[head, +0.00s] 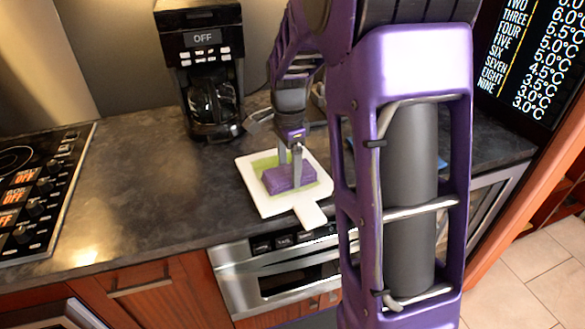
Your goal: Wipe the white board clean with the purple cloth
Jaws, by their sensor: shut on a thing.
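The white board (270,207) lies flat on the dark counter near its front edge, its handle (309,214) pointing toward the front. A green patch (267,163) shows on the board around the cloth. The purple cloth (288,178), a folded block, sits over the green patch in the middle of the board. My gripper (290,170) points down from above, shut on the purple cloth. The cloth appears to touch the board. The green area under the cloth is hidden.
A black coffee maker (207,65) stands behind the board to the left. A stove top (40,190) is at the far left. The counter (150,190) between stove and board is clear. My arm hides the counter to the right. A steel drawer front (280,275) is below.

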